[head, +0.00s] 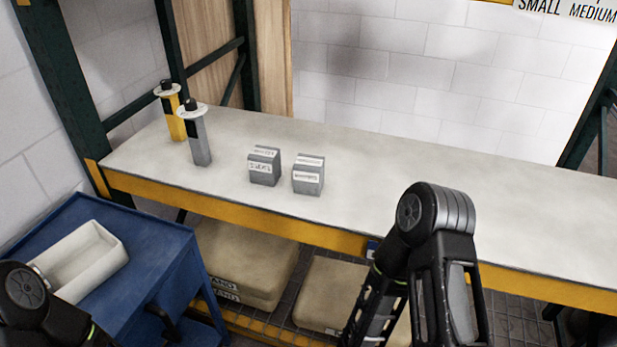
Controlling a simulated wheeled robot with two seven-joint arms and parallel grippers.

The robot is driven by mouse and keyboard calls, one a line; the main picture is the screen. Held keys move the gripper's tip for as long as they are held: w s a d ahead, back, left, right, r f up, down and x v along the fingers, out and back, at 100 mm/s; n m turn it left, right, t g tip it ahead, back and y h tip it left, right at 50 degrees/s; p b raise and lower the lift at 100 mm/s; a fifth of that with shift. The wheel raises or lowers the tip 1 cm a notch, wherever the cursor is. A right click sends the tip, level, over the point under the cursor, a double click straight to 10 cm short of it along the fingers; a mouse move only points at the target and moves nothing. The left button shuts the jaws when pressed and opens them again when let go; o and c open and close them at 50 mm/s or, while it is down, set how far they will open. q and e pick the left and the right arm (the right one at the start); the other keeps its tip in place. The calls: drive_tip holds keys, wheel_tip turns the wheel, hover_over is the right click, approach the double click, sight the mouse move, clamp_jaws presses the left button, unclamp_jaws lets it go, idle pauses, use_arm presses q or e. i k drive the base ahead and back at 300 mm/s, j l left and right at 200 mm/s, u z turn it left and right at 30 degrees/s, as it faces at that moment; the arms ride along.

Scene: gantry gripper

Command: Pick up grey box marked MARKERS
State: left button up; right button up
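Two small grey boxes with white labels stand side by side near the front edge of the shelf, left of the middle. They are the left grey box (264,168) and the right grey box (308,178). A narrow gap separates them. The lettering on both is too small and blurred to tell which one reads MARKERS. Neither gripper shows. Only a part of my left arm is at the bottom left corner, and my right arm's bend and links stand in front of the shelf at lower right. Nothing touches the boxes.
The pale shelf top (430,190) has a yellow front beam and is clear right of the boxes. A yellow post (174,118) and a grey post (200,142), both with discs, stand at left. A blue cart (150,245) holds a white bin (98,270). Large beige boxes (240,260) lie below.

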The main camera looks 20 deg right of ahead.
sight(307, 170)
drive_tip(key=i+l, duration=0.15)
drive_tip(key=i, duration=0.15)
drive_tip(key=i+l, duration=0.15)
drive_tip(key=i, duration=0.2)
drive_tip(key=z, duration=1.8)
drive_tip(key=k+l+u, duration=0.15)
drive_tip(key=k, duration=0.15)
drive_tip(key=i+j+z, duration=0.15)
drive_tip(key=i, duration=0.15)
